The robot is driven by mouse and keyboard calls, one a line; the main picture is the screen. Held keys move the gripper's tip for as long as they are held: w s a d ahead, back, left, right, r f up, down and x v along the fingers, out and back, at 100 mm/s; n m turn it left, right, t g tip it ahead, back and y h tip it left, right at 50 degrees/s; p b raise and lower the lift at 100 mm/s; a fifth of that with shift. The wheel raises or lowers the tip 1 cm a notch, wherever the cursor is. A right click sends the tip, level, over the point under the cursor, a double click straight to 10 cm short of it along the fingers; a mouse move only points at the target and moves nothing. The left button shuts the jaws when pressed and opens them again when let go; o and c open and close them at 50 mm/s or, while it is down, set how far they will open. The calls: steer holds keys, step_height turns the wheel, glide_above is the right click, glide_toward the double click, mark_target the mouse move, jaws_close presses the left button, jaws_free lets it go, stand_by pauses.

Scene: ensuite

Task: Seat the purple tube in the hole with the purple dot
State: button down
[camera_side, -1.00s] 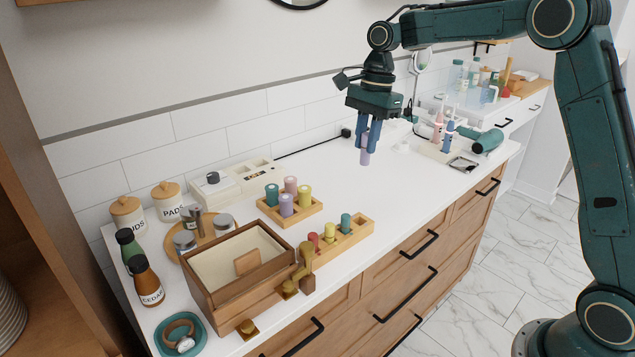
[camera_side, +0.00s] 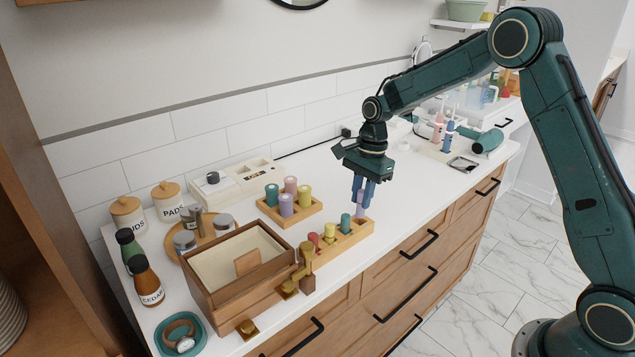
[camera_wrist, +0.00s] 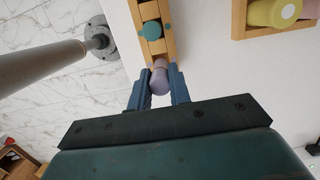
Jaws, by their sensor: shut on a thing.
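My gripper (camera_side: 362,190) is shut on a lavender-purple tube (camera_side: 360,209), held upright over the right end of the long wooden rack (camera_side: 357,236). The tube also shows between the blue fingers in the wrist view (camera_wrist: 160,78), at the near end of the rack (camera_wrist: 169,22). I cannot tell whether its lower end is inside the end hole or just above it. The purple dot is not discernible. The rack holds a red tube (camera_side: 313,241), a yellow tube (camera_side: 330,232) and a teal tube (camera_side: 345,222) beside the purple one.
A square wooden block (camera_side: 313,214) behind left holds several tubes, another purple one (camera_side: 286,204) among them. An open wooden box (camera_side: 235,284) stands left of the rack. The counter's front edge is close in front.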

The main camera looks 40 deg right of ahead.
mark_target(359, 216)
steer(key=shift+f, duration=2.15)
steer(key=shift+f, duration=0.1)
steer(key=c, duration=1.3)
jaws_free()
step_height(359, 216, up, 12)
steer(key=d, duration=0.1)
steer(key=shift+d, duration=0.4)
